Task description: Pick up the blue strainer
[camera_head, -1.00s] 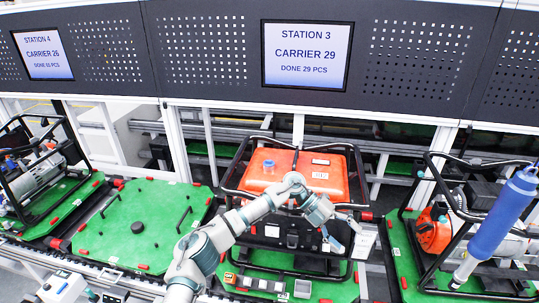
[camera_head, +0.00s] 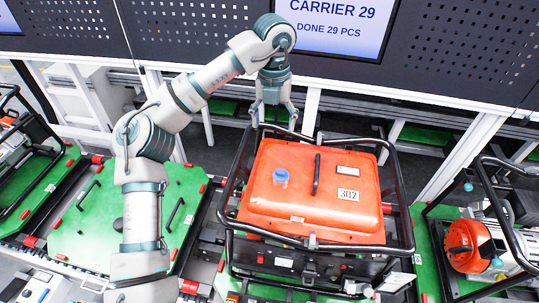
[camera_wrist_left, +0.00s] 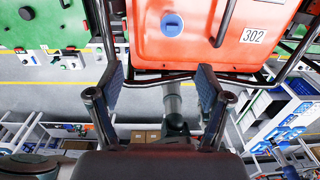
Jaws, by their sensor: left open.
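The blue strainer (camera_head: 280,178) is a small round blue piece sitting in the top of the orange tank (camera_head: 340,222), left of the tank's black handle. It also shows in the left wrist view (camera_wrist_left: 172,24), near the top edge. My left gripper (camera_head: 272,120) is open and empty. It hangs at the far side of the tank, beyond the black tube frame and apart from the strainer. In the left wrist view its two fingers (camera_wrist_left: 162,76) are spread wide, with the frame bar crossing behind them. My right gripper is not in view.
A black tube frame (camera_head: 400,205) surrounds the tank. The dark perforated panel with the station screen (camera_head: 340,22) stands close behind my left gripper. A green pallet (camera_head: 88,235) lies to the left, and another machine with an orange part (camera_head: 468,245) stands to the right.

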